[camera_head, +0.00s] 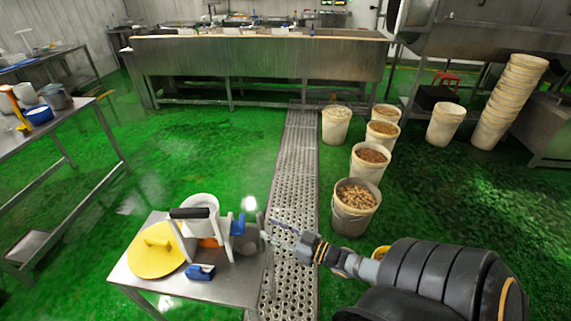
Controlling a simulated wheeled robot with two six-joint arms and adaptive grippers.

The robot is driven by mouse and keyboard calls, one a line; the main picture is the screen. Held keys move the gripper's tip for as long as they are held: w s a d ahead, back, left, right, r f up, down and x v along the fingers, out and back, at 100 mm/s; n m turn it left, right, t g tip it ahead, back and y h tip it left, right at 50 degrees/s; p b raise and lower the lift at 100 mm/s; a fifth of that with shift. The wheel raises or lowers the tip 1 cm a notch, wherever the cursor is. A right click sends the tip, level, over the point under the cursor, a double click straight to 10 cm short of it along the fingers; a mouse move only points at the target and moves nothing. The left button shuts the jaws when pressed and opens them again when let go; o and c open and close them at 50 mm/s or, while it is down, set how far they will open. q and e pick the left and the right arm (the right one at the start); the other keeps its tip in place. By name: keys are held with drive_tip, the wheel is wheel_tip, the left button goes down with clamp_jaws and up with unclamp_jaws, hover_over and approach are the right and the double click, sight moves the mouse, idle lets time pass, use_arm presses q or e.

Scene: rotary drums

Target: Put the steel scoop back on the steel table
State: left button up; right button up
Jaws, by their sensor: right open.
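The small steel table (238,285) stands at the lower left of the middle, crowded with items. My right arm comes in from the lower right, and my right gripper (270,235) is open at the table's right edge. Its fingers point left, close to the small blue and grey items there. I cannot tell whether it touches any of them. I cannot clearly pick out the steel scoop; it may be among the items by the gripper or hidden. My left gripper is not in view.
On the small table are a yellow lid (155,262), a white container (200,210), a black-handled item (190,213) and a blue item (201,272). A filled bucket (355,208) stands right of the floor grating (297,170). Green floor is open at left.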

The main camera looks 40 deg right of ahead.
drive_tip(key=v, duration=0.5)
drive_tip(key=shift+s+d+p, duration=0.15)
drive_tip(key=shift+s+p, duration=0.15)
drive_tip(key=shift+p, duration=0.05)
drive_tip(key=s+d+f+m+g+h, duration=0.1)
drive_tip(key=s+d+f+g+h, duration=0.2)
drive_tip(key=f, duration=0.7)
drive_tip(key=s+d+f+m+g+h, duration=0.15)
drive_tip(key=s+f, duration=0.25)
drive_tip(key=f, duration=0.6)
drive_tip(key=s+d+f+m+g+h, duration=0.1)
drive_tip(key=s+d+f+g+h, duration=0.25)
drive_tip(key=f, duration=0.55)
drive_tip(key=s+a+f+g+y, duration=0.1)
drive_tip(key=s+a+f+g, duration=0.7)
drive_tip(key=s+a+f, duration=0.6)
drive_tip(key=s, duration=0.3)
drive_tip(key=shift+f+y, duration=0.2)
drive_tip(key=shift+y, duration=0.1)
